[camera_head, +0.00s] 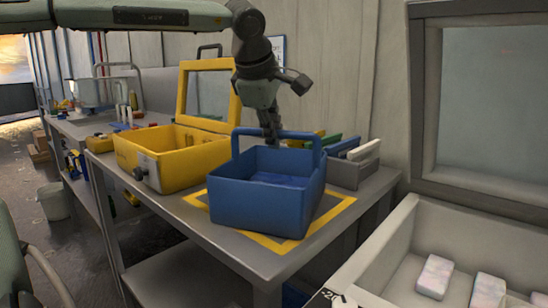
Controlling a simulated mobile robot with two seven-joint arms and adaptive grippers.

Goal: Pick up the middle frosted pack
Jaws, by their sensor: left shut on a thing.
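Three pale frosted packs lie apart in a white bin (408,236) at the lower right. The left one (435,277) shows whole, the middle frosted pack (488,291) is partly cut by the picture's lower edge, and the right one (539,299) is mostly cut off. My left gripper (271,137) is far from them, shut at the top bar of a blue tote's handle (301,135). The blue tote (257,210) stands upright on the table, inside a yellow outlined square, with something blue in it. My right gripper is not in view.
A yellow box (181,167) with its lid raised stands left of the tote on the grey table (165,209). A grey holder (351,172) with upright plates stands behind right. A framed window (495,100) rises behind the white bin. A pale bucket (54,202) stands on the floor at left.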

